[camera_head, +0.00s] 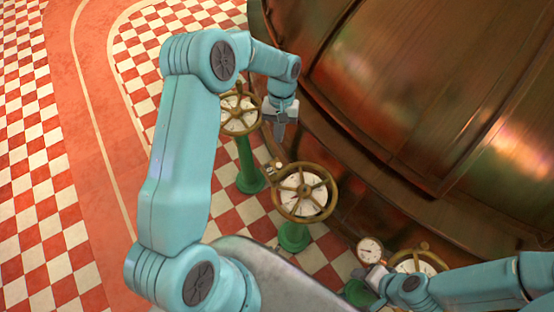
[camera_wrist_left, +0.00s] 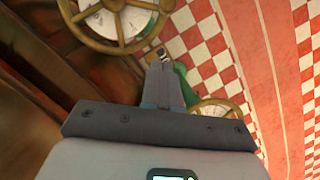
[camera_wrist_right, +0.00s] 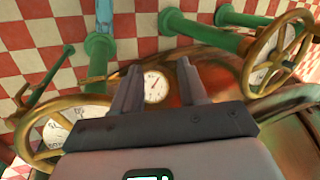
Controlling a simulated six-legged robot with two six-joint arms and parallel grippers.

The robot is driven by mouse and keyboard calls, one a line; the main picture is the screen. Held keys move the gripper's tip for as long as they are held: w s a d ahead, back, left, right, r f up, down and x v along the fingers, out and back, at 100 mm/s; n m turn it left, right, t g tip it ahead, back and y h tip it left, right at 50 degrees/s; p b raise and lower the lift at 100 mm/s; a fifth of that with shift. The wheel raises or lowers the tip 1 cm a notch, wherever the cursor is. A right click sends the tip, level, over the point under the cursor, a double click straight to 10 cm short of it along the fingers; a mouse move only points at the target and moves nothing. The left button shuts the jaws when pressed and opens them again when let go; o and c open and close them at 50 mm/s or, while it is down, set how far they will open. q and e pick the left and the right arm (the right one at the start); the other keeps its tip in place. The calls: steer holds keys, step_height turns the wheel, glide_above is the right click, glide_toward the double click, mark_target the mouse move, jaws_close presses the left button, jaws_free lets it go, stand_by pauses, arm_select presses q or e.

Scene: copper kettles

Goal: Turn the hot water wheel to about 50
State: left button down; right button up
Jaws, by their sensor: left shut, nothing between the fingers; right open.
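Three brass handwheels with pale dials on green posts stand along a big copper kettle: a far wheel (camera_head: 240,112), a middle wheel (camera_head: 304,192) and a near wheel (camera_head: 420,262). No label is readable, so I cannot tell which is hot water; dial readings are too small. My left gripper (camera_head: 280,122) is shut and empty, just right of the far wheel in the head view. In the left wrist view its fingers (camera_wrist_left: 165,85) lie between two wheels. My right gripper (camera_head: 376,278) is left of the near wheel; its fingers (camera_wrist_right: 157,88) are open and empty in the right wrist view.
The copper kettle (camera_head: 430,90) fills the right side. A small round gauge (camera_head: 370,250) stands by the near wheel and shows between my right fingers (camera_wrist_right: 157,85). A small box (camera_head: 272,168) sits beside the middle wheel. Red-and-white checked floor (camera_head: 30,200) is open at left.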

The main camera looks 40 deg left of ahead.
arm_select(q)
steer(key=s+d+f+p, duration=0.2)
steer(key=s+f, duration=0.3)
steer(key=f, duration=0.3)
steer(key=shift+s+d, duration=0.25)
steer(key=shift+s, duration=0.05)
